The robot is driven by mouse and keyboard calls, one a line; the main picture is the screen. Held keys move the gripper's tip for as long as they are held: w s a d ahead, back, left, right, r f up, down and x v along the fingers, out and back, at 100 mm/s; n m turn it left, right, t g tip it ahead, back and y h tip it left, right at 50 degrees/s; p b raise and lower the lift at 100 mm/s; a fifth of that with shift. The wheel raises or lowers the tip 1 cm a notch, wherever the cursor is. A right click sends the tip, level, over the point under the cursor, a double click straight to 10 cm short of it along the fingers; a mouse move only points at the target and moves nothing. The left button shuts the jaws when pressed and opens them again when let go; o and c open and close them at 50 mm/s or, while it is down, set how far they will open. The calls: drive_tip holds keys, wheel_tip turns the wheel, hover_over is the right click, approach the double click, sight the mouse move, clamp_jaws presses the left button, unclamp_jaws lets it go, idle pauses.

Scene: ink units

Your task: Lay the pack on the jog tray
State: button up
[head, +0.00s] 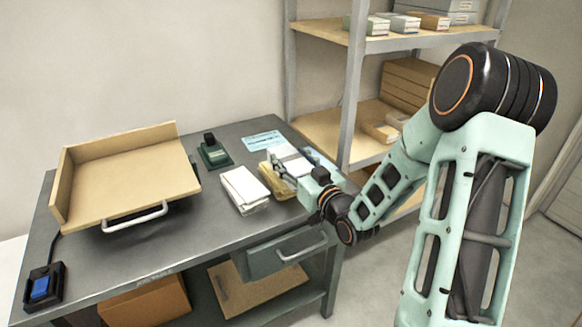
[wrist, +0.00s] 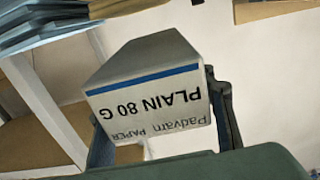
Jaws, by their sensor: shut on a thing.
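The pack (wrist: 152,95) is a pale paper block with a blue stripe, and its label reads upside down as "Padvarn Paper PLAIN 80 G". My gripper (head: 286,168) is shut on it; in the wrist view a finger shows at each side of the pack. In the head view the held pack (head: 293,162) is partly hidden by the gripper, over the right end of the bench. The jog tray (head: 125,178) is a pale wooden tray with raised walls at its back and left and a metal handle in front. It stands empty at the left of the bench, apart from my gripper.
White packs (head: 244,190) and a yellowish pack (head: 277,184) are on the grey bench (head: 190,238) near my gripper. A dark green device (head: 213,151) stands right of the tray. A blue switch (head: 41,289) is at front left. Shelves (head: 325,32) with packs rise at the back right.

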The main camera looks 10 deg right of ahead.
wheel_tip(320, 180, down, 2)
drive_tip(key=shift+d, duration=0.1)
drive_tip(key=shift+f+b, duration=0.4)
drive_tip(key=shift+b, duration=0.2)
drive_tip(key=shift+f, duration=0.2)
drive_tip(key=o, duration=1.5)
drive_tip(key=shift+o, duration=0.2)
